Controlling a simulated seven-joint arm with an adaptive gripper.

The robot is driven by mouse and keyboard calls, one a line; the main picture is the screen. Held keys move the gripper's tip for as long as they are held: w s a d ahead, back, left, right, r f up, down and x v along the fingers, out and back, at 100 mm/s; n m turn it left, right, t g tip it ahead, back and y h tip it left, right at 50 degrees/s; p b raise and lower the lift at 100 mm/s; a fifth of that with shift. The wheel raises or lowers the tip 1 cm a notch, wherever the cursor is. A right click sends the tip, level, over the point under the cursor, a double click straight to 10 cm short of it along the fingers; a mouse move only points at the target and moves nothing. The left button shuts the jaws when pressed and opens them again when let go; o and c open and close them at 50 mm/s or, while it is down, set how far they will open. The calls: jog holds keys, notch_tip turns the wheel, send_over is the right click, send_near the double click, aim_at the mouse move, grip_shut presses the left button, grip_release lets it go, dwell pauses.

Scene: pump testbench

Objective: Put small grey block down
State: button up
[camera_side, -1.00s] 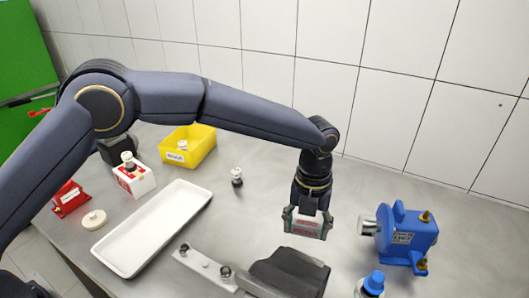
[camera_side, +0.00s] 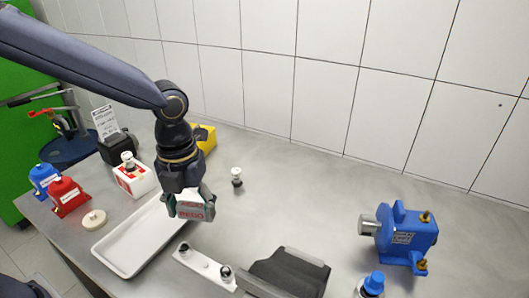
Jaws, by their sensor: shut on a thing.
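My gripper (camera_side: 190,213) points down above the right part of the white tray (camera_side: 112,256), hiding some of that tray.
A white bar with dark knobs (camera_side: 206,265) and a dark padded piece (camera_side: 287,272) lie in front. A small black-and-white fitting (camera_side: 236,177) stands right of my gripper. A yellow bin (camera_side: 210,139) is partly hidden behind my arm. A blue pump (camera_side: 405,237) stands right; mid-table is clear.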

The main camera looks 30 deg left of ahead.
jog(key=w+d+f, duration=0.2)
jog(key=w+f, duration=0.2)
jog(key=w, duration=0.5)
send_over(248, 221)
jog(key=f, duration=0.5)
jog(key=shift+s, duration=0.3)
jog(key=shift+w+f, duration=0.2)
jog(key=shift+f, duration=1.6)
jog(key=shift+f, duration=0.2)
jog(key=o, duration=0.9)
jog(key=shift+o, duration=0.2)
jog(key=shift+r, duration=0.15)
